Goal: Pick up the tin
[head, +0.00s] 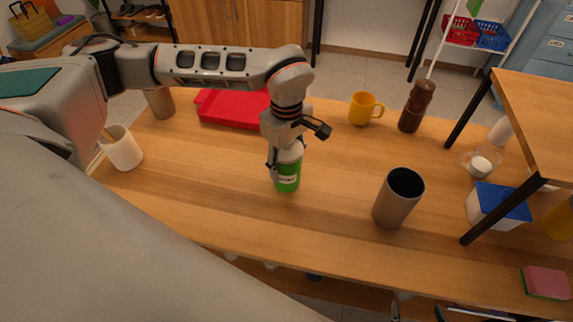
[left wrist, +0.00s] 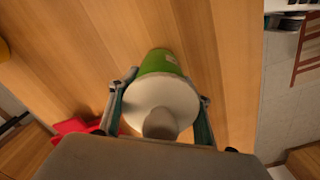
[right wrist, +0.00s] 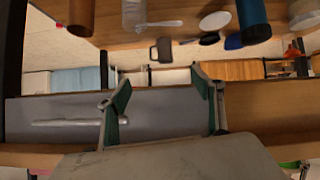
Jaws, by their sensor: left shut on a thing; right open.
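The green tin (head: 287,181), with a white label and a pale lid, is upright at the middle of the wooden table. My left gripper (head: 284,160) comes down over it from above and is shut around its upper part. In the left wrist view the tin's pale domed lid (left wrist: 162,105) sits between the two fingers, with its green side (left wrist: 160,62) beyond. I cannot tell whether its base touches the table. My right gripper (right wrist: 160,95) is open and empty in the right wrist view; it is outside the head view.
A grey cup (head: 397,200) stands to the right of the tin. A red tray (head: 232,108), yellow mug (head: 361,108) and brown mill (head: 416,107) are behind it. A white pot (head: 123,150) stands left. A raised shelf (head: 540,115) with dark legs is at right.

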